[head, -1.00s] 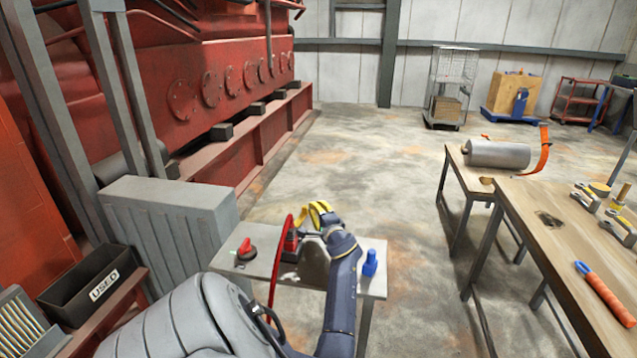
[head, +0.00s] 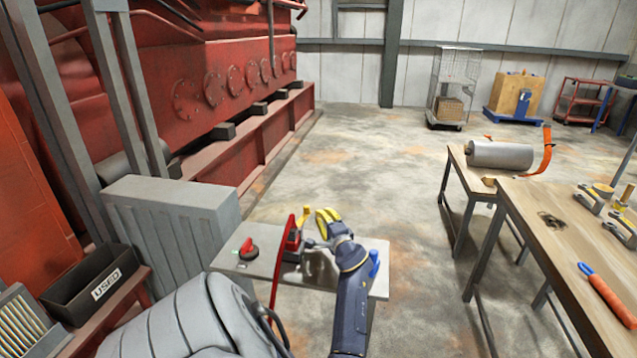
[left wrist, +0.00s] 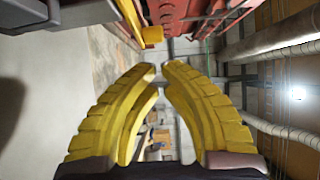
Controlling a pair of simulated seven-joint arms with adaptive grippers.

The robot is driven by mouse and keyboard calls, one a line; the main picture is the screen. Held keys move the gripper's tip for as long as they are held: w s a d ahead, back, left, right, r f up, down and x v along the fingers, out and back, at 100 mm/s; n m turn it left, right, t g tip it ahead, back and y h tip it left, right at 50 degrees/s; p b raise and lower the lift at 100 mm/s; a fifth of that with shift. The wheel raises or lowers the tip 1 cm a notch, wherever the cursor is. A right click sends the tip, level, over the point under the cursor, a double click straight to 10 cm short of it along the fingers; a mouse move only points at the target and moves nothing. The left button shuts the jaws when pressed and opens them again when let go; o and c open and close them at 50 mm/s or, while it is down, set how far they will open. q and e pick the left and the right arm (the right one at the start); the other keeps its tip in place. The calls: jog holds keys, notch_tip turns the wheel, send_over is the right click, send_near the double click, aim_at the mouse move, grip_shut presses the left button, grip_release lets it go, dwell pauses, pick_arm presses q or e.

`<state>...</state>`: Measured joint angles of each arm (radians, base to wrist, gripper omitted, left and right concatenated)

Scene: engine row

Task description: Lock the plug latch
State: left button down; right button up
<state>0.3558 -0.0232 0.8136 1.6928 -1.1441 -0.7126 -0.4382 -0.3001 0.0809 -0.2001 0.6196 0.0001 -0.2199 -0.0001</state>
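A red plug unit (head: 292,242) sits on the small grey bench (head: 322,275), with a yellow latch lever (head: 303,216) standing up from it. A long thin red piece (head: 280,270) runs down beside it. My left gripper (head: 326,216), dark blue with yellow fingers, is just right of the lever and appears apart from it. In the left wrist view, the yellow fingertips (left wrist: 159,68) nearly meet, with a narrow empty gap. A yellow piece (left wrist: 152,35) beside red parts lies beyond the tips, probably the latch. Whether the latch is locked cannot be told. My right gripper is out of view.
A red rotary switch (head: 248,249) is at the bench's left end. A blue item (head: 375,263) at the right is partly behind my arm. A grey ribbed box (head: 165,225) stands left, and a wooden worktable (head: 560,250) right.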

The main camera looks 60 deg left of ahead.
pick_arm(q)
jog(key=s+d, duration=0.1)
jog(key=d, duration=0.5)
jog(key=shift+d, duration=0.4)
